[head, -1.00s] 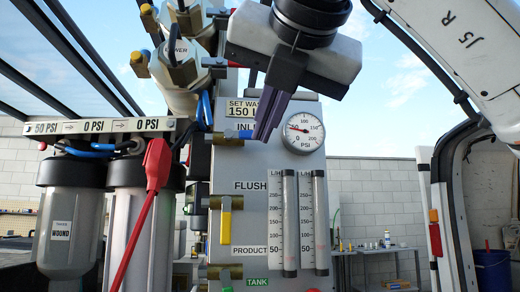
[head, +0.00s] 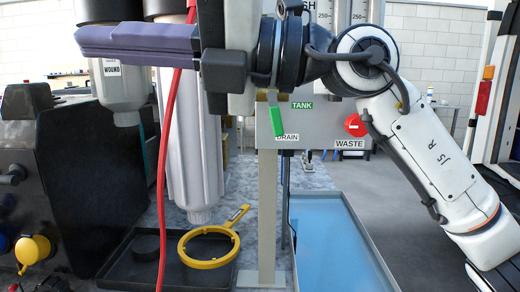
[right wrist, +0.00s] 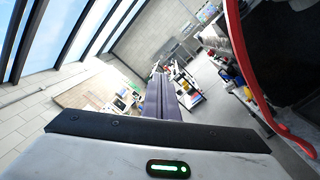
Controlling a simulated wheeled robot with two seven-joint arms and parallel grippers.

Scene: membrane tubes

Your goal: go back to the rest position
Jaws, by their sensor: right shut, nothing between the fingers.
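My right gripper (head: 84,41) is shut and empty. Its purple fingers point left across the upper left of the head view, in front of the filter housings. In the right wrist view its fingers (right wrist: 159,78) lie together with nothing between them. My left gripper does not show in the head view.
A filter housing labelled WOUND (head: 124,95) and a red cable (head: 166,150) are close by the fingers. Below are a yellow ring wrench (head: 229,236), a black tray (head: 115,270) and a blue basin (head: 335,240). A green drain handle (head: 277,122) and red waste knob (head: 355,126) are near my arm.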

